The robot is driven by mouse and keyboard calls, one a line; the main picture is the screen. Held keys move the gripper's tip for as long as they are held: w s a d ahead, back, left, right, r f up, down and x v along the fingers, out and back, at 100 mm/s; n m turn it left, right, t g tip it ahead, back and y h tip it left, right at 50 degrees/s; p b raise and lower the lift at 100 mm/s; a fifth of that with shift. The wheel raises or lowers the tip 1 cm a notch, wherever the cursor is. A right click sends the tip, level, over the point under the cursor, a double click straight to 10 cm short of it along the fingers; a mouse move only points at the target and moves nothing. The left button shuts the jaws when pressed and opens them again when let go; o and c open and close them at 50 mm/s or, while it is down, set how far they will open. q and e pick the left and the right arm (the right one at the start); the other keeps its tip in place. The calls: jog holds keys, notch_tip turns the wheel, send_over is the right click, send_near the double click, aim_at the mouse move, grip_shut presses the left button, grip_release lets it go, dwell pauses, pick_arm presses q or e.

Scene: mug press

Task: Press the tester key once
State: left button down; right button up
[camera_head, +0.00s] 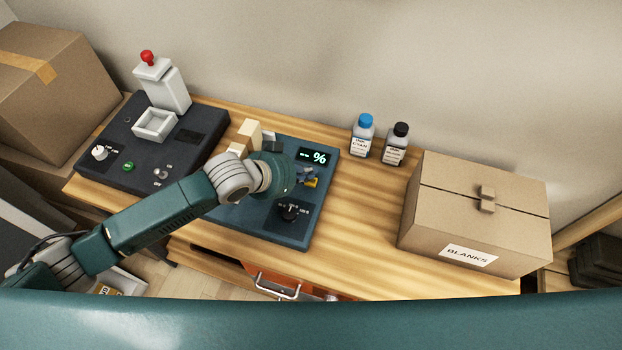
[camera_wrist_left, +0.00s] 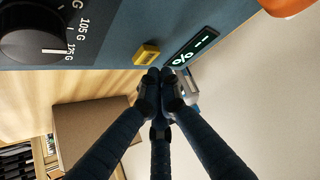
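The tester is a blue panel (camera_head: 272,229) on the wooden bench, with a display (camera_head: 313,157) reading dashes and a percent sign. The display also shows in the left wrist view (camera_wrist_left: 192,48). The yellow key (camera_head: 312,183) is small and sits below the display; it also shows in the left wrist view (camera_wrist_left: 147,54). My left gripper (camera_head: 306,176) is over the panel beside the key. In the left wrist view its dark fingertips (camera_wrist_left: 160,77) are together and empty, close to the key; I cannot tell whether they touch it. My right gripper is not in view.
A black dial (camera_head: 290,212) is near the panel's front. Cream blocks (camera_head: 247,134) stand behind my left wrist. A dark machine (camera_head: 125,140) with a red knob is at left. Two bottles (camera_head: 362,136) (camera_head: 396,146) and a BLANKS box (camera_head: 475,215) are at right. Bench between is clear.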

aim_at(308, 181)
pick_arm(q)
jog(key=shift+f, duration=0.15)
jog(key=shift+f, duration=0.25)
jog(key=shift+f, duration=0.5)
dwell(0.7)
dwell(0.3)
jog(key=shift+r+p, duration=0.9)
notch_tip(308, 181, up, 5)
jog(key=p, duration=0.5)
